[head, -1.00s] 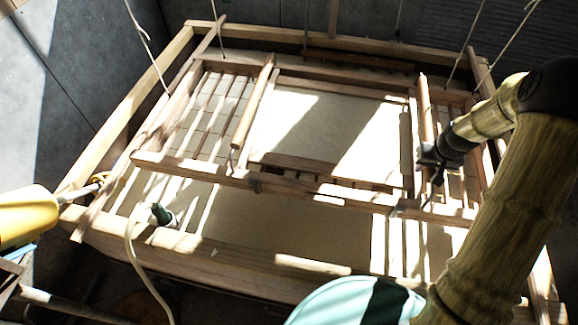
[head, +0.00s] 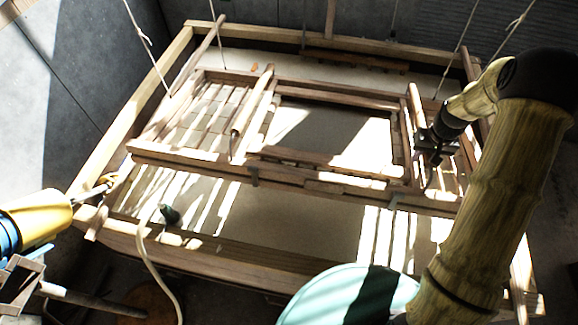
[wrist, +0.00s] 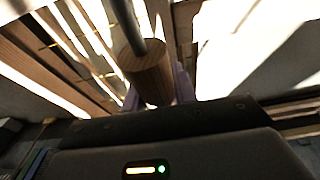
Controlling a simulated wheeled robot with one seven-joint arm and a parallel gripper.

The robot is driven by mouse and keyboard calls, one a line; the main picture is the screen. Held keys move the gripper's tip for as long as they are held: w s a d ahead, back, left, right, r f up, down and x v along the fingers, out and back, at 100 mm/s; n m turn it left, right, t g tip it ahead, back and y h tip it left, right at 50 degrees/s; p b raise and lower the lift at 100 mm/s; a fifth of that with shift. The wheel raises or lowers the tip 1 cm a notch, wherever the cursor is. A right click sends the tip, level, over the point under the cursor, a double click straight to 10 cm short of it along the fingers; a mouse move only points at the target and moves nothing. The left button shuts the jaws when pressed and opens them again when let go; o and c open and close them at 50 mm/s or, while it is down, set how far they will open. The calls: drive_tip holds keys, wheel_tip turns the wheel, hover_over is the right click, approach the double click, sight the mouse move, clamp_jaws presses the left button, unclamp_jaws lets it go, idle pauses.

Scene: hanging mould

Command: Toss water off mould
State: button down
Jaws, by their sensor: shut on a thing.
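The mould (head: 290,180) is a wooden frame hung on cords over a larger wooden vat (head: 200,250). A pale panel (head: 330,130) lies in its middle, crossed by bright sun and shadow. Slatted parts flank it. Round wooden handles stand on its left (head: 252,105) and right (head: 415,108). My gripper (head: 433,155) is at the right handle. In the wrist view, my gripper (wrist: 150,95) is shut on a round wooden handle (wrist: 148,75), one finger on each side. Water on the panel cannot be made out in the glare.
Cords (head: 455,55) hang around the mould. A pale hose (head: 155,265) with a dark end lies over the vat's front left. A yellow object (head: 35,220) is at the left edge. Grey walls close in behind and at left.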

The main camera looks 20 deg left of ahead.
drive_tip(key=shift+w, duration=0.15)
drive_tip(key=shift+f+t+b, duration=0.3)
drive_tip(key=shift+f+b, duration=0.2)
drive_tip(key=shift+b, duration=0.45)
drive_tip(key=s+f+t+b, duration=0.1)
drive_tip(key=f+b, duration=0.1)
drive_tip(key=b, duration=0.2)
drive_tip(key=shift+s+d, duration=0.1)
drive_tip(key=shift+s, duration=0.05)
drive_tip(key=c, duration=1)
unclamp_jaws()
drive_tip(key=shift+c, duration=0.2)
